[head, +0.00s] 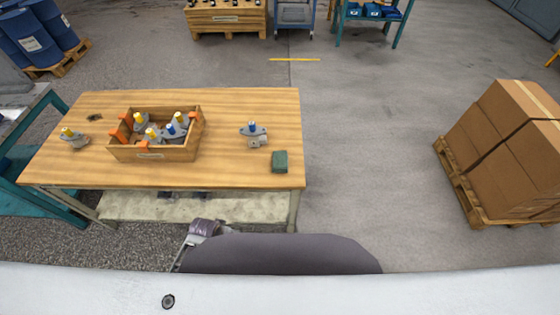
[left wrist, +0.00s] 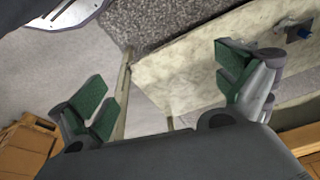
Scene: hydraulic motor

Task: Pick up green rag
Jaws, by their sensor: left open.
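The green rag (head: 279,162) is a small dark green folded block lying on the wooden workbench (head: 225,178), near its right front corner. It is not seen in the left wrist view. My left gripper (left wrist: 170,92) shows in the left wrist view with its two green-padded fingers wide apart and nothing between them. Behind the fingers are the floor and a pale lower shelf (left wrist: 190,65). In the head view part of my arm shows below the bench's front edge, but I cannot make out the gripper's fingers there. My right gripper is not in view.
A wooden crate (head: 152,154) with several motor parts stands on the bench's left half. A blue-capped motor (head: 253,129) stands just behind the rag, and a yellow-capped one (head: 70,137) at the far left. Cardboard boxes (head: 510,135) on a pallet stand right, across open floor.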

